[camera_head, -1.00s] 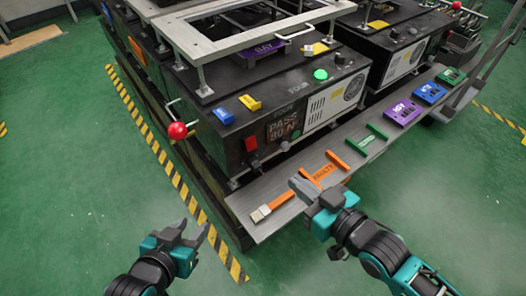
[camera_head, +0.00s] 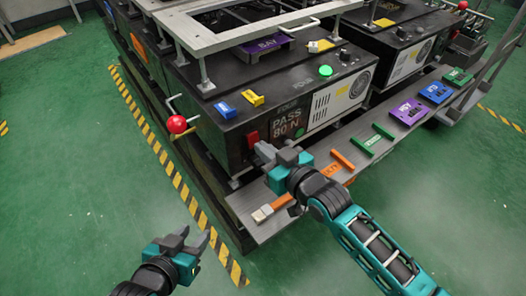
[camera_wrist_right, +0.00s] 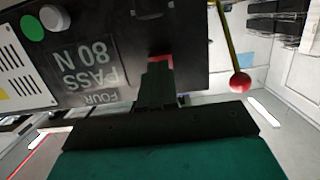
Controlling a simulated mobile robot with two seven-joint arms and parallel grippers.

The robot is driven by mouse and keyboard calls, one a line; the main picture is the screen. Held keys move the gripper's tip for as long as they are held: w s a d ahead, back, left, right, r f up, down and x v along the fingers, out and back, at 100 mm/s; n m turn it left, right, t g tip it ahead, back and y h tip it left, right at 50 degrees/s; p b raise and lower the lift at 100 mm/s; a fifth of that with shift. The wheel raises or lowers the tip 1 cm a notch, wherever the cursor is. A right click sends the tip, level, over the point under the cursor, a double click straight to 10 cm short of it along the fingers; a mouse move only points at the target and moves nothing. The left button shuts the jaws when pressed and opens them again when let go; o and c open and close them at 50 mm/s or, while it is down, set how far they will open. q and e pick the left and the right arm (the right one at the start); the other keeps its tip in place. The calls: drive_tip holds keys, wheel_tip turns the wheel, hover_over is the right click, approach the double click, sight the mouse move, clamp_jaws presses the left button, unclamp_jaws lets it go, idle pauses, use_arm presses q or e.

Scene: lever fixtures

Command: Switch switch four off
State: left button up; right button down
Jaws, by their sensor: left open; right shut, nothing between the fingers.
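The black box marked FOUR (camera_head: 219,138) has a red switch (camera_head: 253,138) on its front, left of a display (camera_head: 288,122) reading PASS 80 N. My right gripper (camera_head: 264,152) is shut and empty, its tips at the lower edge of the red switch. In the right wrist view the shut fingers (camera_wrist_right: 156,88) partly cover the red switch (camera_wrist_right: 160,59), so I cannot tell whether they touch it or how it is set. My left gripper (camera_head: 196,240) is open and empty over the green floor, away from the box.
A lever with a red ball (camera_head: 177,124) sticks out at the box's left corner. A ledge (camera_head: 357,163) below the front carries orange, green, purple and blue pieces and a brush (camera_head: 262,214).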

use_arm(q)
drive_tip(key=shift+f, duration=0.1)
use_arm(e)
drive_tip(key=shift+w+a, duration=0.3)
drive_tip(key=shift+w, duration=0.05)
drive_tip(key=shift+f, duration=0.1)
